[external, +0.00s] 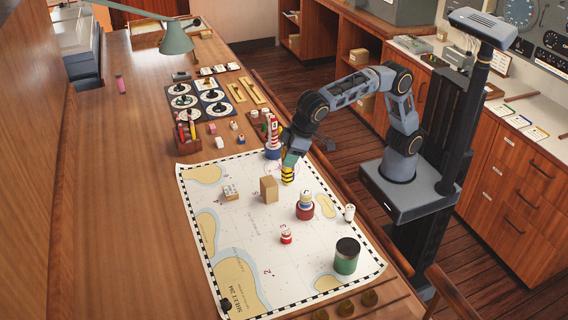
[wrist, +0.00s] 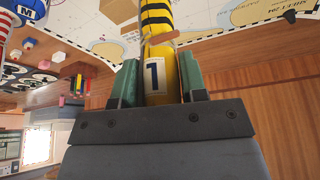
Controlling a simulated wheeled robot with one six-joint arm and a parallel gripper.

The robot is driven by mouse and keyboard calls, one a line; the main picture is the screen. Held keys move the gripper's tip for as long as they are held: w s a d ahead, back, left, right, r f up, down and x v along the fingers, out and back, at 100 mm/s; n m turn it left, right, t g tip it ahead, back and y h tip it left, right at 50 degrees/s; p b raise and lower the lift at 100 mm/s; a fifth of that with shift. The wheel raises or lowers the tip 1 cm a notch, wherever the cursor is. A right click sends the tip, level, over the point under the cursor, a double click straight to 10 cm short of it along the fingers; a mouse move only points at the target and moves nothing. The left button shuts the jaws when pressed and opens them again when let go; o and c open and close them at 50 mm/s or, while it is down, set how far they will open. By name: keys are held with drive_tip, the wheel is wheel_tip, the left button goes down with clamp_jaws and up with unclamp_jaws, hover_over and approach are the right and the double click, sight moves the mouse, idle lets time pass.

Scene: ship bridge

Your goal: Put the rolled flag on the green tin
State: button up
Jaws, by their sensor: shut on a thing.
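The rolled flag (external: 287,175) is yellow with black bands. The green tin (external: 346,258) stands upright on the near right part of the chart, with a dark top. It is well apart from my gripper, and nothing stands on it.
The chart (external: 240,245) also bears a tan box (external: 268,190), a small cream block (external: 230,192), a red-and-white piece (external: 286,236) and a stacked red, blue and white piece (external: 305,207). A red-and-white striped tower (external: 273,140) stands close beside my gripper. A white piece (external: 349,213) is near the right edge.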

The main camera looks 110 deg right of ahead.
drive_tip(key=s+a+r+n+y+p, duration=0.1)
drive_tip(key=s+a+r+n+y, duration=0.1)
drive_tip(key=s+a+r+n, duration=0.55)
drive_tip(key=s+a+r+n+y+p, duration=0.1)
drive_tip(key=s+a+r+n, duration=0.1)
drive_tip(key=s+a, duration=0.95)
drive_tip(key=w+a+f+p, duration=0.4)
drive_tip(key=w+a+f, duration=0.4)
drive_tip(key=w+f, duration=0.4)
drive_tip(key=shift+w+a+f+y+p, duration=0.2)
drive_tip(key=shift+a+f+y+p, duration=0.1)
drive_tip(key=shift+a+f+p, duration=0.1)
drive_tip(key=shift+f, duration=0.15)
drive_tip(key=o, duration=1)
drive_tip(key=shift+c, duration=0.2)
